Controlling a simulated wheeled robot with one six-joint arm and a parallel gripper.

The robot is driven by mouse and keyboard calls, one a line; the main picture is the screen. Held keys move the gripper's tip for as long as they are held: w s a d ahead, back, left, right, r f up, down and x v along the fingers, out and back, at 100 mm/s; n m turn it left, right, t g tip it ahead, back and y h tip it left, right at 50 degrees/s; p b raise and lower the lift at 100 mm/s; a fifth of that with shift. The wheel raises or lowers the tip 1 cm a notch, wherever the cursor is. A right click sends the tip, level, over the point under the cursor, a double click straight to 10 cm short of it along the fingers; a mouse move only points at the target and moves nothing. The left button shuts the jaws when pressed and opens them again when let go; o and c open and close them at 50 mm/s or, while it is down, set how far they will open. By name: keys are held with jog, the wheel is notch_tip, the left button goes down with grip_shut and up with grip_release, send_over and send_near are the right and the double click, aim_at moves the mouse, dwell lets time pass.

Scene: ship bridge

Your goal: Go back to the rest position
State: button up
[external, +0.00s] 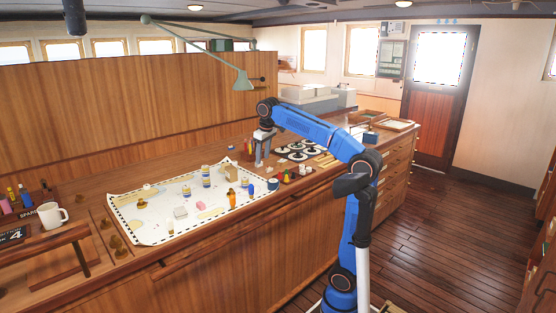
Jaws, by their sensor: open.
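My blue arm rises in front of the wooden counter (225,230) and reaches over it to the left. My gripper (260,163) points down above the counter near its middle, to the right of the white chart (150,227). It is open, and I see nothing held between its fingers. The fingertips are small in this view, so their height above the counter is hard to tell.
Several small bottles, blocks and a yellow-and-blue can (206,176) stand on the chart. A black patterned mat (298,150) lies right of my gripper. A white mug (51,216) stands at the left. A green desk lamp (243,80) hangs above. The floor at right is clear.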

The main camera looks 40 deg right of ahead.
jog(key=shift+m+h, duration=0.3)
jog(key=shift+m, duration=0.3)
jog(key=s+d+f, duration=0.2)
jog(key=s, duration=0.2)
jog(key=s+d+f, duration=0.3)
jog(key=s, duration=0.1)
jog(key=s+d+f, duration=0.2)
jog(key=s+d, duration=0.1)
jog(key=s, duration=0.1)
jog(key=shift+d+f, duration=0.1)
jog(key=shift+f, duration=0.05)
jog(key=s+d+f, duration=0.5)
jog(key=s+f, duration=0.6)
jog(key=s+a+f+m+t+y, duration=0.1)
jog(key=s+a+f+t, duration=0.1)
jog(key=f, duration=1.4)
jog(key=shift+s+a+m, duration=0.3)
jog(key=shift+a, duration=0.2)
dwell(2.8)
